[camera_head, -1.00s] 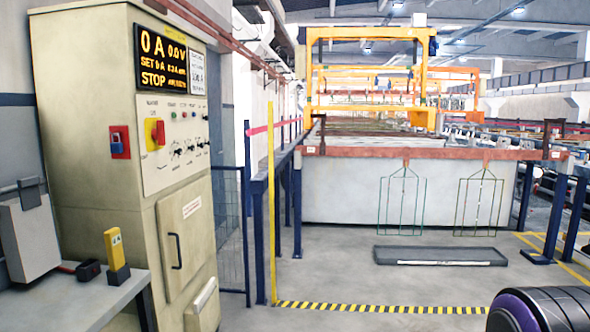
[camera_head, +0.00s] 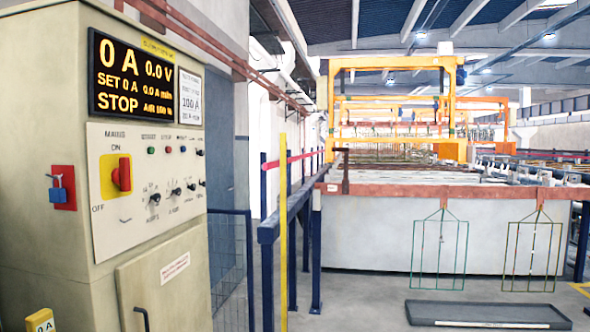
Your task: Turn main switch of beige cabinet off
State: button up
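The beige cabinet (camera_head: 60,150) fills the left side of the head view. Its main switch is a red rotary handle (camera_head: 122,175) on a yellow plate (camera_head: 108,188) on the white front panel (camera_head: 160,185). The handle stands about upright, near the ON mark above; OFF is marked at lower left. The display (camera_head: 131,77) above reads 0 A, 0.0 V and STOP. A blue padlock (camera_head: 57,190) hangs on a red plate (camera_head: 63,175) on the cabinet's side. My gripper is not in view.
A small yellow device (camera_head: 41,320) shows at the bottom left. A blue railing with a yellow post (camera_head: 283,230) stands right of the cabinet. Behind are a large tank (camera_head: 375,235), hanging wire racks (camera_head: 438,250) and a floor tray (camera_head: 490,314).

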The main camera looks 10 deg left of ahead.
aim_at(120, 175)
jog(key=i, duration=1.2)
jog(key=i+u, duration=0.35)
jog(key=i+l+u, duration=0.15)
jog(key=u, duration=0.2)
jog(key=i, duration=0.1)
